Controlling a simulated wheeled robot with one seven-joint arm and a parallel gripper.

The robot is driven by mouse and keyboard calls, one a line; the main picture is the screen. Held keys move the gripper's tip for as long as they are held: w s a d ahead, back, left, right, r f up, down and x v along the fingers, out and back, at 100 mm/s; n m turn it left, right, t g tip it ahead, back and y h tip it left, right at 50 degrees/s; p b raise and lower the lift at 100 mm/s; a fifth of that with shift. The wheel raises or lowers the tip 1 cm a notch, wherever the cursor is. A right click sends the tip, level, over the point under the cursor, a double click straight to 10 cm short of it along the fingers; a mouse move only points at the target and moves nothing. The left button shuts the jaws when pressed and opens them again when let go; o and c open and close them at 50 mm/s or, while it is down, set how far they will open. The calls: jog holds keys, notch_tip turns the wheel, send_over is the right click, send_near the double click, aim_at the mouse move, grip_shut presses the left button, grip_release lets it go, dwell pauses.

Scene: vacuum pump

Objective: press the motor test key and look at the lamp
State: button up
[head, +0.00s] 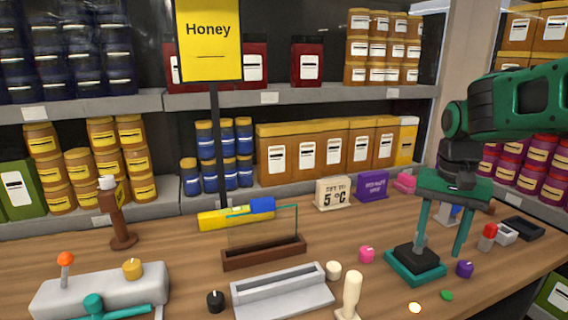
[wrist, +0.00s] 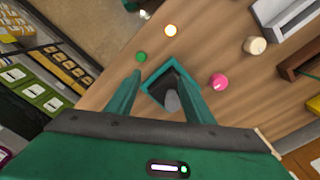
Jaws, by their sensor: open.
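A black block in a teal square base (head: 413,270), probably the motor test key, stands on the counter at the right. The wrist view shows its teal rim (wrist: 148,84), dark inside and a grey rounded post (wrist: 172,101) between my fingers. My gripper (head: 440,250) is open and points down just above and beside it, one finger overlapping the block in the head view; contact cannot be told. In the wrist view my gripper (wrist: 160,75) holds nothing. A small round lamp (head: 414,308) glows whitish with an orange rim; it also glows in the wrist view (wrist: 171,30). A green disc (head: 446,295) lies beside it.
Close by are a pink knob (head: 367,254), a purple knob (head: 465,269), a cream lever (head: 349,296) and a red-topped piece (head: 488,237). A glass panel in a brown stand (head: 264,252) and a grey tray (head: 283,297) are left. Stocked shelves stand behind.

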jog(key=s+d+f, duration=0.3)
jog(key=s, duration=0.7)
jog(key=s+d+f, duration=0.4)
jog(key=s, duration=0.7)
